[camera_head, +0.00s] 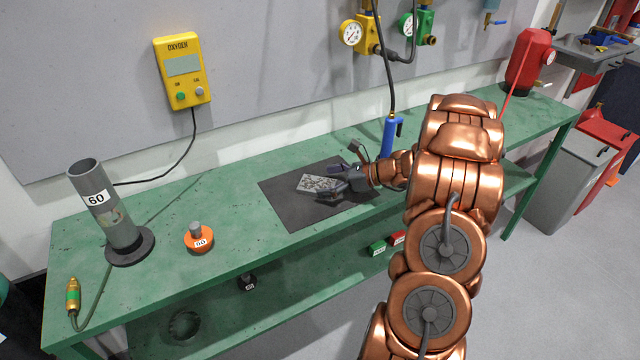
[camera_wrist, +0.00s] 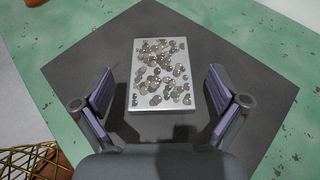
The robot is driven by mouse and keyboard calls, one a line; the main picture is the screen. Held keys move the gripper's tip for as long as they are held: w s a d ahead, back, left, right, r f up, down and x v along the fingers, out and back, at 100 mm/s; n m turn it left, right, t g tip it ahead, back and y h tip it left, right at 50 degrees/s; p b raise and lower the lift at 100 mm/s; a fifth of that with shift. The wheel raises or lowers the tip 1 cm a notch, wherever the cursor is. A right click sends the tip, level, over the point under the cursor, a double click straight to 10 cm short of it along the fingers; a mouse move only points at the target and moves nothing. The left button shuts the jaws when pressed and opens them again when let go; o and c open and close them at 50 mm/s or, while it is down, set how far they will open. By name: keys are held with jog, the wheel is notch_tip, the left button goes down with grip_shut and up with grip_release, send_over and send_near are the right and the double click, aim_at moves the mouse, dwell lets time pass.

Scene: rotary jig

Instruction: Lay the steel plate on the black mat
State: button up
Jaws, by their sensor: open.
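The steel plate (camera_head: 314,184) is a small light-grey rectangle with a cluster of shiny round spots on its face. It lies over the black mat (camera_head: 290,213) on the green bench. In the wrist view the plate (camera_wrist: 160,108) sits between the two fingers of my gripper (camera_wrist: 161,100), with a gap on each side. The mat (camera_wrist: 262,98) shows all around it. My gripper (camera_head: 337,184) is open at the plate's right side in the head view. The plate appears flat on the mat; its underside is hidden.
The green bench (camera_head: 150,193) has free room left of the mat. A grey tube marked 60 (camera_head: 118,226) and an orange disc marked 60 (camera_head: 199,238) stand there. A blue torch (camera_head: 389,137) stands behind the mat, close to my arm. A red can (camera_head: 526,60) is at far right.

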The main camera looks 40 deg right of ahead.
jog(key=b+v, duration=0.1)
jog(key=v, duration=0.8)
jog(key=shift+s+d+r+b, duration=0.1)
jog(key=shift+s+b, duration=0.05)
jog(key=shift+b, duration=0.2)
jog(key=a+n+g, duration=0.1)
jog(key=a, duration=0.2)
jog(key=a+r+n+g, duration=0.1)
jog(key=a, duration=0.2)
jog(key=a+n, duration=0.1)
jog(key=a, duration=0.2)
jog(key=shift+r+n+g+y, duration=0.3)
jog(key=shift+r+g+y, duration=0.05)
jog(key=shift+g+y, duration=0.05)
jog(key=s+a+r+n+g+h, duration=0.1)
jog(key=s+a+n+g, duration=0.3)
jog(key=a, duration=0.5)
jog(key=s+a+r+n+g, duration=0.1)
jog(key=s+a+n+g, duration=0.2)
jog(key=s+a+n, duration=0.45)
jog(key=s+a+n+g+h, duration=0.1)
jog(key=s+a+n+h, duration=0.2)
jog(key=s+n, duration=0.3)
jog(key=s+a+n+g+h, duration=0.1)
jog(key=s+n+h, duration=0.4)
jog(key=s, duration=0.7)
jog(key=shift+a+n+h, duration=0.3)
jog(key=shift+a+n, duration=0.6)
jog(key=shift+n, duration=0.05)
jog(key=shift+r, duration=0.1)
